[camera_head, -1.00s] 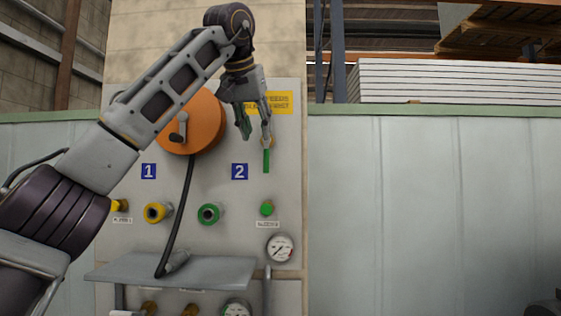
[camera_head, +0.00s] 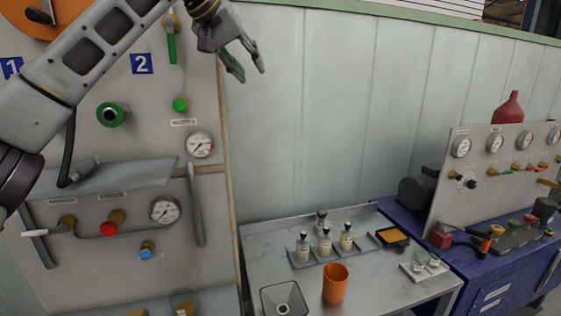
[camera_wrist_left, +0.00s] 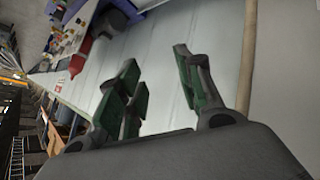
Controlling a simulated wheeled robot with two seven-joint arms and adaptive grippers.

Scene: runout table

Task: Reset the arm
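My left arm comes in from the left in the head view, across the grey valve panel (camera_head: 150,185). My left gripper (camera_head: 249,72) hangs in front of the pale wall, just right of the panel's edge. Its fingers are spread apart with nothing between them. The left wrist view shows the same green-padded fingers (camera_wrist_left: 165,95) open and empty. A green-handled valve (camera_head: 172,47) on the panel is left of the gripper, apart from it, its handle pointing down. My right gripper is in neither view.
Right of the panel, a grey table (camera_head: 385,292) holds several small bottles (camera_head: 325,243), an orange cup (camera_head: 336,285) and a square container (camera_head: 284,300). A blue bench (camera_head: 490,270) with a gauge board (camera_head: 485,165) stands further right. The wall area around the gripper is clear.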

